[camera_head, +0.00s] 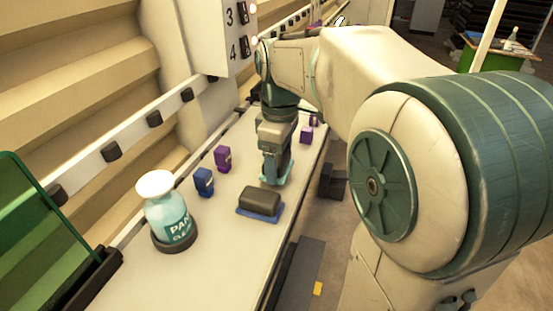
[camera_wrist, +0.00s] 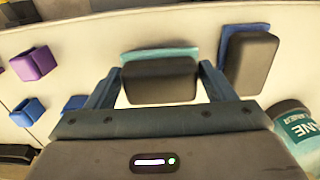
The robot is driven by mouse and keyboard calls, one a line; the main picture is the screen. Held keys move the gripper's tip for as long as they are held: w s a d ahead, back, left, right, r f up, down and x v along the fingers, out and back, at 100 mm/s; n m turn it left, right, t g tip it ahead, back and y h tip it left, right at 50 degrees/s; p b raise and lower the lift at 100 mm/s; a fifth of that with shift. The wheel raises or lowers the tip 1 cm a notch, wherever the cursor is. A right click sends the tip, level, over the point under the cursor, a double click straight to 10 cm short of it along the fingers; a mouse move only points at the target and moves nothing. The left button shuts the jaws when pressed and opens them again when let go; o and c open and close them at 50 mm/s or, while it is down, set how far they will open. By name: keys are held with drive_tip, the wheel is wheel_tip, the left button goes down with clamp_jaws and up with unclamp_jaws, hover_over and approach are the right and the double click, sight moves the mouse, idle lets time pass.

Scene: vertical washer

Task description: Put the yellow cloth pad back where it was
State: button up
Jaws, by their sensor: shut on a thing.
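My gripper (camera_head: 275,170) points down over the white shelf and is shut on a dark block with a teal pad. In the wrist view, the dark block (camera_wrist: 160,82) sits between my two fingers, with the teal pad (camera_wrist: 160,54) showing along its far edge. In the head view the teal edge shows low at the fingertips; I cannot tell whether it touches the shelf. A similar dark block (camera_head: 261,200) on a blue pad (camera_head: 258,215) lies beside my gripper, nearer the head camera. No pad that looks clearly yellow is seen on the shelf.
A small yellow patch (camera_head: 318,288) shows below the shelf.

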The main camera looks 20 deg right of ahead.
sight(279, 156)
drive_tip(key=shift+f, duration=0.8)
drive_tip(key=o, duration=0.9)
drive_tip(key=shift+f, duration=0.1)
wheel_tip(279, 156, up, 12)
drive_tip(key=shift+r, duration=0.1)
